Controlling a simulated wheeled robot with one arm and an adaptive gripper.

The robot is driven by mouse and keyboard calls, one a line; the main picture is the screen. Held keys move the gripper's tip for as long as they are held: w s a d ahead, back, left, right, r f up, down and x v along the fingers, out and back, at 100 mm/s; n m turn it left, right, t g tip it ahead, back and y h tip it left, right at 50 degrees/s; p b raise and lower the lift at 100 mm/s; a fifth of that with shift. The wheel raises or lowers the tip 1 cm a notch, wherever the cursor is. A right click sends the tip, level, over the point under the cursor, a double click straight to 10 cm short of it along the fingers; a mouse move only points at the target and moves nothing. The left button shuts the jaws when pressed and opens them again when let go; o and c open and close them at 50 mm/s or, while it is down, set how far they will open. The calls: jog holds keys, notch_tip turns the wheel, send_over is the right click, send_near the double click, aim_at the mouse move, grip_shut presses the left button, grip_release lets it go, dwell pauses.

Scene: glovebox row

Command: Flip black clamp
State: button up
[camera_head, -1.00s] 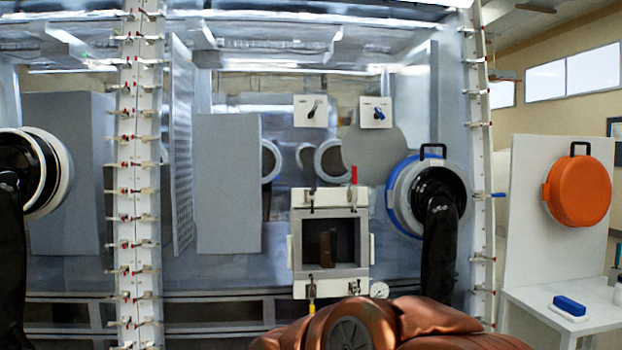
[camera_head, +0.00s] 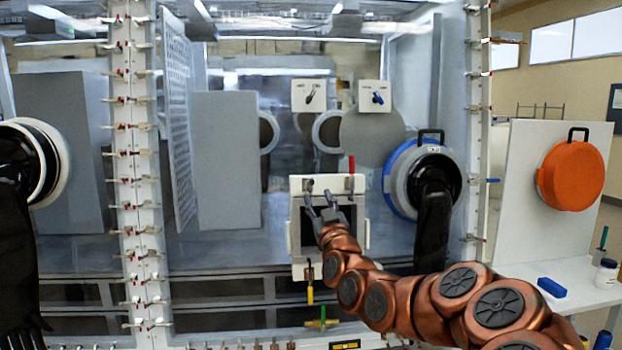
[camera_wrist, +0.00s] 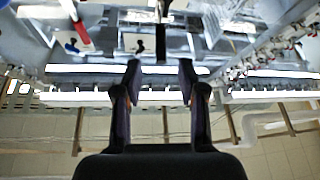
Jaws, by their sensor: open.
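A small chamber door (camera_head: 296,262) with a white frame sits on the front of the glovebox in the head view. A dark clamp (camera_head: 308,185) is at its top left corner, small and partly lost behind my fingers. My gripper (camera_head: 321,204) is raised in front of the upper part of the door, its fingers apart and empty. In the wrist view my gripper (camera_wrist: 159,72) is open, with a black upright piece (camera_wrist: 160,42) beyond and between the fingertips; it looks like the black clamp. I cannot tell whether anything touches it.
A red-handled clamp (camera_head: 351,165) stands at the door's top right, and a yellow-handled one (camera_head: 310,291) hangs below. A blue-rimmed glove port (camera_head: 403,180) with a black glove is to the right. My arm covers the door's lower right.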

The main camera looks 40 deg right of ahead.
aim_at(311, 183)
jog(key=shift+p+x, duration=1.25)
jog(key=shift+x, duration=2.6)
jog(key=shift+a, duration=0.1)
grip_shut()
jog(key=shift+f, duration=0.1)
